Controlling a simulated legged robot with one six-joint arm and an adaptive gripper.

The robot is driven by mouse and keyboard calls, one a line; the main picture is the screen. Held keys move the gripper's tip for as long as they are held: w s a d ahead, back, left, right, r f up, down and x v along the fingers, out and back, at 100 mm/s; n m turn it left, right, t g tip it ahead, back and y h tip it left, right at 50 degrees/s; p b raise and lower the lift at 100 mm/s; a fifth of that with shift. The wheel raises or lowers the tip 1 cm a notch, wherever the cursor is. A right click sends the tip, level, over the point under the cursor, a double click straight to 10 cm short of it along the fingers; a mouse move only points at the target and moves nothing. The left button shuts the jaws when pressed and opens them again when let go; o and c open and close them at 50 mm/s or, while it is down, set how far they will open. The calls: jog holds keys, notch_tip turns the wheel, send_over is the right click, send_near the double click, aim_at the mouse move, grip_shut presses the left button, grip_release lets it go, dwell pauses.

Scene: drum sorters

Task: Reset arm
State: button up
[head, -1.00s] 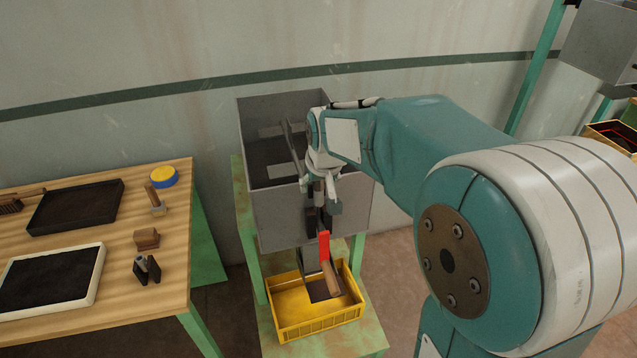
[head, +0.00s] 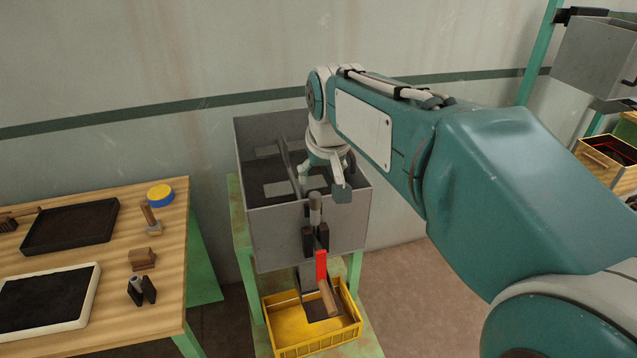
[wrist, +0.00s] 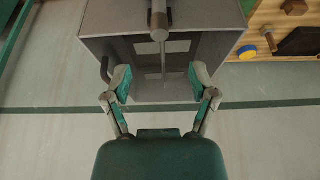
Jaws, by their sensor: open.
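My gripper (head: 327,176) is over the front part of the open-topped grey metal bin of the sorter (head: 275,222) in the head view. In the wrist view my gripper (wrist: 163,90) has its two fingers spread wide with nothing between them. The grey bin (wrist: 112,54) shows beyond the fingertips, with a round-ended handle (wrist: 160,33) at its middle edge. In the head view this handle (head: 315,208) stands at the bin's front, just below my gripper and apart from it as far as I can tell. A red part (head: 321,264) sits below it.
A yellow crate (head: 283,346) stands under the bin. A wooden table (head: 168,262) at left holds a black tray (head: 70,228), a white-framed pad (head: 88,292), a yellow-blue tin (head: 160,195) and small tools. Another grey bin (head: 598,58) is at far right.

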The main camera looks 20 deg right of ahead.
jog(key=shift+s+r, duration=0.1)
dwell(0.3)
jog(key=s+f, duration=0.3)
jog(key=s, duration=0.7)
jog(key=s+f+t, duration=0.1)
jog(key=s+f, duration=0.2)
jog(key=s, duration=0.7)
jog(key=shift+f, duration=0.2)
